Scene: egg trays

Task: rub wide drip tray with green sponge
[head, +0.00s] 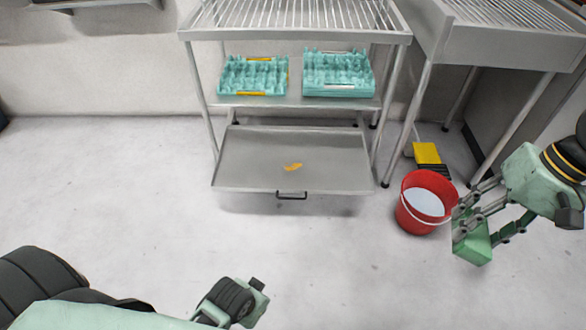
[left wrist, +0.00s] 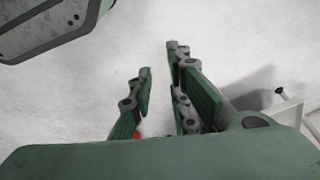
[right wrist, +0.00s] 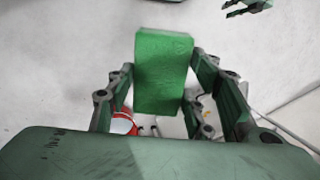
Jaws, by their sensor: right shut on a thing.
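The wide drip tray (head: 245,155) is a flat grey metal pan with a black front handle, pulled out low on the rack. A yellow-orange smear (head: 292,167) lies near its middle. My right gripper (head: 474,226) is shut on the green sponge (head: 475,245), right of the red bucket and well away from the tray. The sponge also shows as a green block between the fingers in the right wrist view (right wrist: 162,72). My left gripper (left wrist: 158,60) is open and empty over pale floor in the left wrist view; its fingers are not clear in the head view.
A red bucket (head: 408,213) with pale liquid stands on the floor between tray and right gripper. A yellow dustpan or brush (head: 427,153) is behind it. Teal egg trays (head: 338,75) sit on the shelf above the drip tray. Floor before the drip tray is clear.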

